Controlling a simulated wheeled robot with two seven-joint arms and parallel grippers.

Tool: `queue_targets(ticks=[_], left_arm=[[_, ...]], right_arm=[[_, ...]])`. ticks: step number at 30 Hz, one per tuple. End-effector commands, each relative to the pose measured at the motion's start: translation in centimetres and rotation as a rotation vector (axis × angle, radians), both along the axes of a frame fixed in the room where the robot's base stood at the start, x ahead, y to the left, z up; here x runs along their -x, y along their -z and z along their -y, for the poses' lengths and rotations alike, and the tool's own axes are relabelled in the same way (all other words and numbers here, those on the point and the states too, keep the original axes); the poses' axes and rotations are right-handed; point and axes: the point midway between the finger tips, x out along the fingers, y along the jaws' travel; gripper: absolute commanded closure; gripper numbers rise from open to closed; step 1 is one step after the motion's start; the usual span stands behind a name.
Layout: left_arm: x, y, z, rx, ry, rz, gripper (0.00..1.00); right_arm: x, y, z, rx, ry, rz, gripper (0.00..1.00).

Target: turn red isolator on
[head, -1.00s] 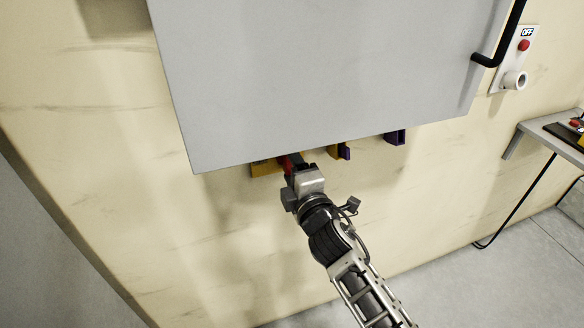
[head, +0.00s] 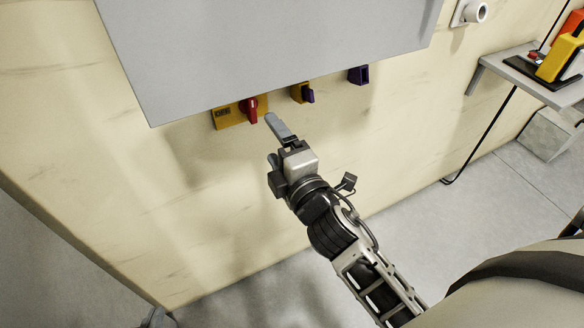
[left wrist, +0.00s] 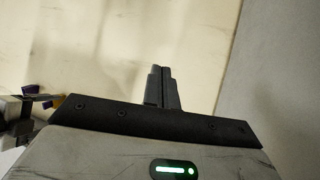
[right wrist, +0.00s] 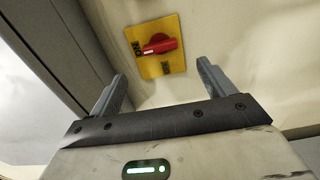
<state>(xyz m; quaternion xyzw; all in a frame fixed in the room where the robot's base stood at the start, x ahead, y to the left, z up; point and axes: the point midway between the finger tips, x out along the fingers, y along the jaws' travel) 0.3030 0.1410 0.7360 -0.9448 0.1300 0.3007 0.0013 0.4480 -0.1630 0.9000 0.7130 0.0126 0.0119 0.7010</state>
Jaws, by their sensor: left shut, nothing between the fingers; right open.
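The red isolator knob (head: 250,109) sits on a yellow plate (head: 229,117) on the cream wall, just under the grey cabinet. In the right wrist view, the knob (right wrist: 160,46) lies nearly level, its left end by a dark label that seems to read ON; another small label sits below. My right gripper (head: 275,144) is open and empty, to the right of and below the knob, apart from it. Its spread fingers (right wrist: 161,84) show below the plate in the right wrist view. My left gripper (left wrist: 160,84) is shut and empty, in front of bare wall.
The grey cabinet (head: 260,50) overhangs the switches. To the right are a yellow switch with a purple knob (head: 302,94) and a purple fitting (head: 358,75). A shelf (head: 523,70) with red and yellow items stands at right. The wall below the switches is clear.

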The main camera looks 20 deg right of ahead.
Motion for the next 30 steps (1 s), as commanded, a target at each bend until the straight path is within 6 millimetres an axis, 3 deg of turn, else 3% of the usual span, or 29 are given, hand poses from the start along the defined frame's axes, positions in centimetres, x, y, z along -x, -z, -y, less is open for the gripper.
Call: queue_targets(ticks=[3,10,30], left_arm=[[-0.1,0.4,0.1,0.007,-0.001,0.002,1.00],[-0.1,0.5,0.1,0.016,-0.003,0.009,1.00],[-0.1,0.3,0.2,0.024,-0.009,0.009,1.00]], right_arm=[[2.8,0.4,0.1,-0.003,0.001,-0.005,0.18],[6.0,0.2,0.2,-0.002,0.001,-0.002,0.18],[6.7,0.1,0.2,-0.010,0.000,-0.004,0.18]])
